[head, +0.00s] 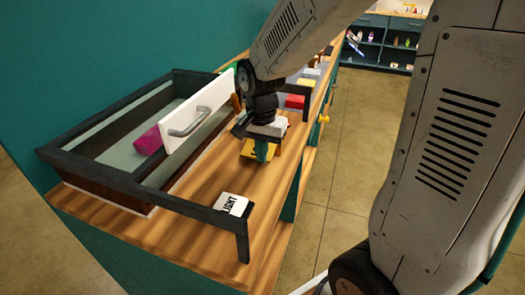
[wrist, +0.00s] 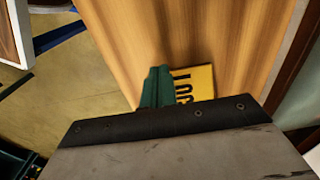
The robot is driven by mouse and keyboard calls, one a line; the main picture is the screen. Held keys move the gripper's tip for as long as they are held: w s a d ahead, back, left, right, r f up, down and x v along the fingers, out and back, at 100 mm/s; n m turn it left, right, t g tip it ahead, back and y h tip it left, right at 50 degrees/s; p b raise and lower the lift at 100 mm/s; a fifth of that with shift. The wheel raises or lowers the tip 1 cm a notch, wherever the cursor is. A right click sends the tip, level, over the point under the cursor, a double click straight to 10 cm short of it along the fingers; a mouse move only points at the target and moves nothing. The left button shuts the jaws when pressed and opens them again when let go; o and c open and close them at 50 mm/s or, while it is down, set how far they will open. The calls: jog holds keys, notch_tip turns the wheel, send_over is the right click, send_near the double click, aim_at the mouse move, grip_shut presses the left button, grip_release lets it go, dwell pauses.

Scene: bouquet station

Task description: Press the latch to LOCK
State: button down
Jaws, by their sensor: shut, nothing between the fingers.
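My gripper (head: 262,152) points down over the wooden counter, its green fingers shut together with nothing between them. In the wrist view the fingers (wrist: 157,88) show just left of a yellow plate (wrist: 195,82) with black letters, partly hidden by my gripper's dark edge. The letters are only partly readable. The yellow plate (head: 246,149) also shows in the head view, beside and behind the fingers. I cannot make out a separate latch lever, and I cannot tell whether the fingertips touch the plate.
A dark-framed open case (head: 95,130) stands left of my gripper, with a white panel with a grey handle and a magenta block (head: 149,140) near it. Coloured blocks (head: 295,101) lie behind. The floor on the right is clear.

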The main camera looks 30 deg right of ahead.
jog(key=shift+s+a+f, duration=0.1)
jog(key=shift+s+f, duration=0.1)
jog(key=shift+s, duration=0.05)
jog(key=shift+r, duration=0.3)
notch_tip(320, 180, up, 13)
jog(key=s+a, duration=0.1)
jog(key=a, duration=0.1)
jog(key=shift+s+a+r, duration=0.2)
jog(key=shift+s+a, duration=0.1)
jog(key=shift+s, duration=0.1)
jog(key=s+d+f+n, duration=0.1)
jog(key=s+n, duration=0.9)
jog(key=s, duration=0.7)
jog(key=shift+s+d+f+t, duration=0.3)
jog(key=shift+s+f+t, duration=0.1)
